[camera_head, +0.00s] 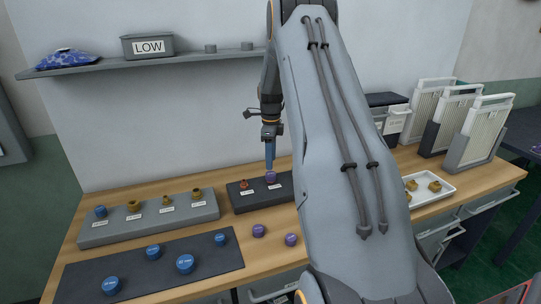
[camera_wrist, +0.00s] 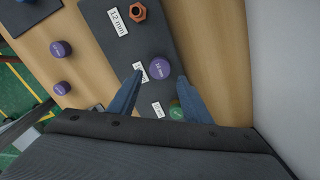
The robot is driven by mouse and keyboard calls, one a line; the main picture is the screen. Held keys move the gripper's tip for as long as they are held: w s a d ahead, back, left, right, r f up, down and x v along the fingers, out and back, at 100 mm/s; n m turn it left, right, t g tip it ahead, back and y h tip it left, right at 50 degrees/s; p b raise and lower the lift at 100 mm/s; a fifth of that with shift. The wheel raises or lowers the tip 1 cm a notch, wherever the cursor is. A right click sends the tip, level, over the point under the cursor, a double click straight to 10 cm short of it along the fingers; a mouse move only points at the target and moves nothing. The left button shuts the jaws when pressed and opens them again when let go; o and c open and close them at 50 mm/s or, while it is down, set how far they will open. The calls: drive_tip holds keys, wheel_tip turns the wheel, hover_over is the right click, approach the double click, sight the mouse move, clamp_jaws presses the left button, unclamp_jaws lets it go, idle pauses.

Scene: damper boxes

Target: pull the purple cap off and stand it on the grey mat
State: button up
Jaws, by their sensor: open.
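A purple cap (camera_head: 271,177) stands upright on the dark block (camera_head: 250,206) at the back of the bench. In the wrist view the cap (camera_wrist: 159,68) lies between and just beyond the fingertips. My gripper (camera_head: 270,168) points down over it, open and empty; in the wrist view its two blue fingers (camera_wrist: 159,79) are spread to either side. I cannot tell whether they touch the cap. The dark grey mat (camera_head: 85,284) lies at the front left with several blue caps on it. Two loose purple caps (camera_head: 259,231) (camera_head: 291,239) stand on the bare wood.
An orange fitting (camera_head: 244,184) sits left of the cap on the block; a green cap (camera_wrist: 176,111) sits on its other side. A light grey block (camera_head: 150,230) with brass fittings stands at left. A white tray (camera_head: 447,190) is right of my arm. A shelf (camera_head: 165,62) hangs above.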

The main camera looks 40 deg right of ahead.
sight(271, 173)
drive_tip(key=shift+f+b, duration=1.35)
drive_tip(key=shift+f, duration=1.9)
drive_tip(key=c, duration=1)
drive_tip(key=shift+r+p, duration=0.35)
drive_tip(key=shift+r, duration=1.2)
drive_tip(key=shift+r+p, duration=0.7)
drive_tip(key=shift+r, duration=1.15)
